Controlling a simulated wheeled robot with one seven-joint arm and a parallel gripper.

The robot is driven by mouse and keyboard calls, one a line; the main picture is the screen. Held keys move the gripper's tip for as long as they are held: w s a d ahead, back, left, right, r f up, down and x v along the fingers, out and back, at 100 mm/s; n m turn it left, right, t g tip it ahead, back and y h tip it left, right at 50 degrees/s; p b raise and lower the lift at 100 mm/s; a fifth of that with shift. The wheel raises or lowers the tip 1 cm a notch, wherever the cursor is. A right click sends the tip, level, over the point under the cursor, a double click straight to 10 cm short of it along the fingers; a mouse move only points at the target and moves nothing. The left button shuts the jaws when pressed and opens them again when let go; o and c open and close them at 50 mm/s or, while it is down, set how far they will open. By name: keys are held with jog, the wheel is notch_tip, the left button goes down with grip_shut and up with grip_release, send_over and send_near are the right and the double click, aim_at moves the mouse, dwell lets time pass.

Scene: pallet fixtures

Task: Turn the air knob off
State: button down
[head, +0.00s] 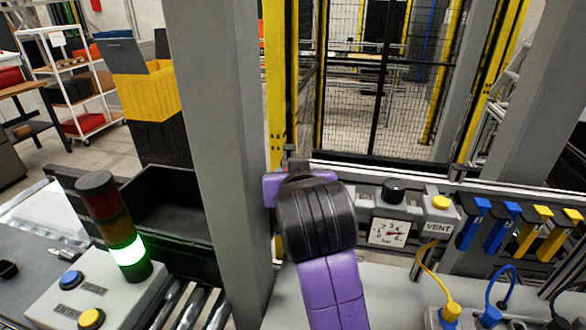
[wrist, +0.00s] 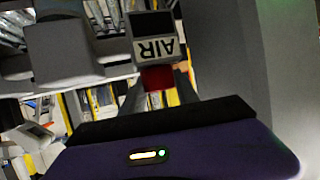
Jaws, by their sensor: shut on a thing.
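The air unit is a grey block (wrist: 154,50) with an upside-down AIR label, near the top middle of the wrist view. A red knob (wrist: 157,77) sits just below the label in that view. My gripper (wrist: 158,88) is shut on the red knob, with a grey finger on each side of it. In the head view, my purple and black arm (head: 318,225) reaches to the fixture rail beside the grey post. There my wrist hides the knob, the AIR label and my fingertips. The exact turn of the knob cannot be told.
Right of my arm are a black knob (head: 393,190) above a gauge (head: 388,232), a yellow VENT button (head: 440,203), and blue and yellow levers (head: 505,230). A grey post (head: 225,150) stands close at left. A signal tower (head: 117,228) glows green.

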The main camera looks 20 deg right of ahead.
jog(key=shift+m+g+h, duration=0.5)
jog(key=shift+m+h, duration=0.6)
jog(key=shift+h, duration=0.1)
jog(key=c, duration=0.9)
grip_release()
jog(key=b+v, duration=0.1)
jog(key=v, duration=0.6)
jog(key=shift+s+a+r+b, duration=0.2)
jog(key=shift+s+b, duration=0.1)
